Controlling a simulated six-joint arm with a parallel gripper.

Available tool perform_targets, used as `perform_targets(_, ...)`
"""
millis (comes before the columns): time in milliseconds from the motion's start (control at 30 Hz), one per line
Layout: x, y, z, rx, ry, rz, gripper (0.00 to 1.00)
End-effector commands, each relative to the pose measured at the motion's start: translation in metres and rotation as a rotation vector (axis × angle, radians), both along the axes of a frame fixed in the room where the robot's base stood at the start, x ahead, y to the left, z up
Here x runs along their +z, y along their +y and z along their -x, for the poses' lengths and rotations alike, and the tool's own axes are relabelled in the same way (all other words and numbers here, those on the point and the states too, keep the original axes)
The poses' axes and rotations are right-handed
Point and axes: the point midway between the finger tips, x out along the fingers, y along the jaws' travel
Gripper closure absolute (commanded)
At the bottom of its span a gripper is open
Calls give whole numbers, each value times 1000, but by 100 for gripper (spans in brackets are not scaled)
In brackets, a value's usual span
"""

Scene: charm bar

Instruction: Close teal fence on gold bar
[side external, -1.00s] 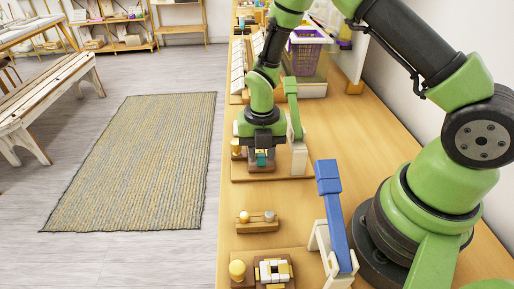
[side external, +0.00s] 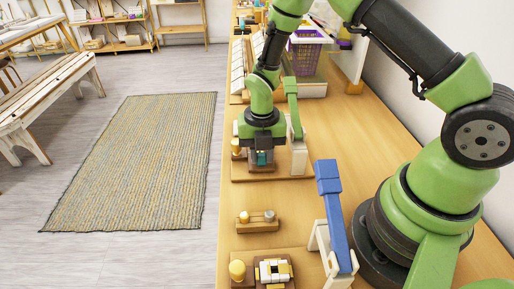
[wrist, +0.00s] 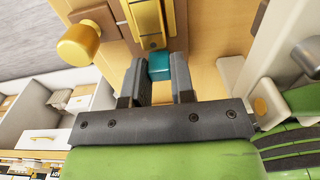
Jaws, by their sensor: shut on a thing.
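The teal fence (wrist: 160,66) is a small block between my fingertips in the wrist view. My gripper (wrist: 160,78) is shut on it, one finger on each side. In the side external view my gripper (side external: 261,160) is down at a wooden fixture, and a bit of the teal fence (side external: 261,158) shows between the fingers. The gold bar (wrist: 146,18) lies just beyond the teal fence in the wrist view, running up out of the picture. Whether fence and bar touch is hard to tell.
A gold knob (wrist: 78,44) stands left of the bar. A green lever (side external: 291,97) on a white post rises right of my gripper. Nearer the camera are a blue lever (side external: 332,205), a small wooden block with two knobs (side external: 257,221) and another fixture. A purple basket (side external: 306,52) stands behind.

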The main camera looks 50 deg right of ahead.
Motion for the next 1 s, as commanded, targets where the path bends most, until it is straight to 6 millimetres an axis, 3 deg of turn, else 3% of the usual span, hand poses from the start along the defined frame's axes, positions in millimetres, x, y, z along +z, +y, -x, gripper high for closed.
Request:
perform_targets(33,0,-1,-1,0,-6,1,72)
perform_targets(100,0,-1,-1,0,-6,1,62)
perform_targets(433,4,-1,-2,0,-6,1,62)
perform_targets(1000,52,-1,-2,1,-6,1,62)
